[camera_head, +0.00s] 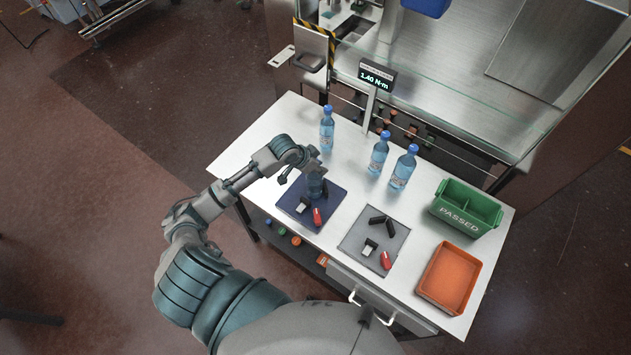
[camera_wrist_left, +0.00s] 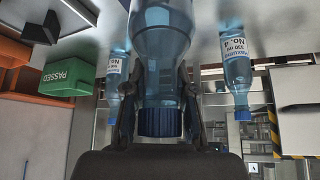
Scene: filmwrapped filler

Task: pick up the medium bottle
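A clear blue bottle (camera_head: 315,185) with a dark blue cap stands on the dark blue mat (camera_head: 296,221). My left gripper (camera_head: 306,166) is over its upper part and hides its cap in the head view. In the left wrist view this bottle (camera_wrist_left: 161,75) lies between the two fingers (camera_wrist_left: 160,88), cap toward the palm. The fingers flank it closely, but I cannot tell if both press on it. Three similar labelled bottles stand at the back: one at left (camera_head: 327,130), one in the middle (camera_head: 378,155) and one at right (camera_head: 403,169). My right gripper is not in view.
Small black, white and red parts lie on the blue mat and a grey mat (camera_head: 352,244). A green PASSED bin (camera_head: 461,211) and an orange tray (camera_head: 425,290) stand at right. A torque display (camera_head: 376,77) stands behind the bottles. The table's left end is clear.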

